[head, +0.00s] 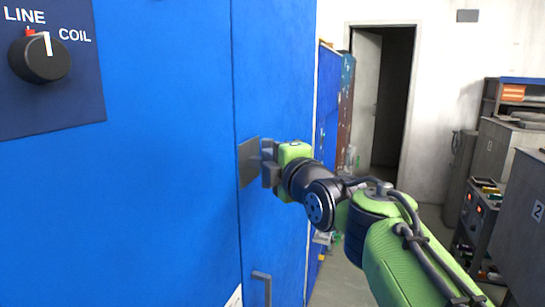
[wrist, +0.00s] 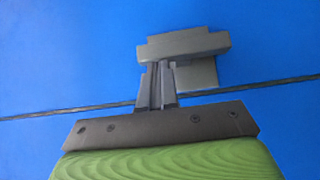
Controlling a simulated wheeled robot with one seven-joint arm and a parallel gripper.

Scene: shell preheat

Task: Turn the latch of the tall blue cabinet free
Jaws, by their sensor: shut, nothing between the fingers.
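The tall blue cabinet (head: 170,190) fills the left of the head view, and its blue face fills the wrist view (wrist: 60,50). A grey latch plate (head: 249,162) sits at the door seam; the latch also shows in the wrist view (wrist: 190,45), its bar lying across the picture above the seam. My gripper (head: 267,162) is at the right side of the latch, its fingers pointing at the cabinet. In the wrist view the fingers (wrist: 157,75) are together and empty, reaching the latch's lower edge. Whether they touch it I cannot tell.
A black rotary knob (head: 40,58) marked LINE and COIL is on a dark panel at upper left. A grey door handle (head: 262,288) is below the latch. An open doorway (head: 392,95) stands behind, and grey cabinets (head: 500,155) stand at the right. Floor shows between.

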